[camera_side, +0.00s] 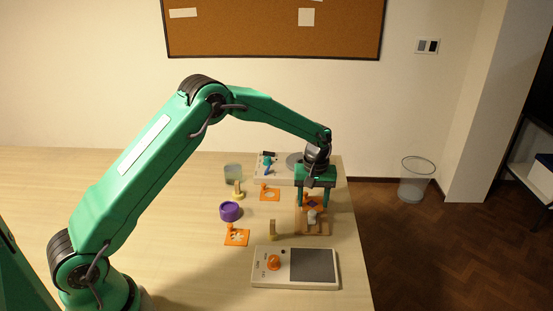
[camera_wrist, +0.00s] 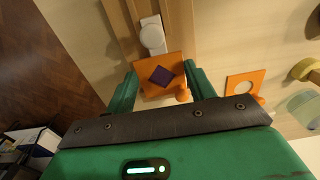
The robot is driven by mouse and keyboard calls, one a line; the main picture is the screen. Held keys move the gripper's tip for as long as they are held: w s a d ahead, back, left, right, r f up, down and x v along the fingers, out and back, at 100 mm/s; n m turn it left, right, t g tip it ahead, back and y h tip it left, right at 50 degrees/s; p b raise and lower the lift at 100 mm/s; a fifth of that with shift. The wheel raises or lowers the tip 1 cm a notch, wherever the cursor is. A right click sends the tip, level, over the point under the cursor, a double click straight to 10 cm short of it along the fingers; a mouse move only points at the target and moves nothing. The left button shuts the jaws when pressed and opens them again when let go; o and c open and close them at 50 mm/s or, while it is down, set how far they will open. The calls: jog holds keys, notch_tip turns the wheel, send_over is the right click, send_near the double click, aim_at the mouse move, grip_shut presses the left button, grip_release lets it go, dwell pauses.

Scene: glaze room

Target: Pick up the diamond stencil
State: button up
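The diamond stencil (camera_side: 313,204) is an orange plate with a dark purple diamond in its middle and a small orange knob at one edge. It lies at the near end of a wooden stand in the wrist view (camera_wrist: 174,61). My gripper (camera_side: 313,200) points down over it at the right side of the table. In the wrist view my gripper (camera_wrist: 161,76) is open, with one green finger on each side of the stencil. I cannot tell whether either finger touches it.
The wooden stand (camera_side: 313,229) holds a white piece (camera_wrist: 152,35). An orange circle stencil (camera_side: 270,194) and another orange stencil (camera_side: 237,238) lie to the left. A purple bowl (camera_side: 230,211), a flat device with an orange knob (camera_side: 300,283) and a glass jar (camera_side: 233,174) stand around.

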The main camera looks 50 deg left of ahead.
aim_at(313, 207)
jog(key=c, duration=0.3)
jog(key=shift+c, duration=0.2)
jog(key=shift+r, duration=0.85)
notch_tip(313, 207, up, 2)
jog(key=shift+r, duration=0.25)
jog(key=s+d+r, duration=0.6)
jog(key=d, duration=0.3)
jog(key=shift+s+d+r, duration=0.15)
jog(key=shift+d+r, duration=0.25)
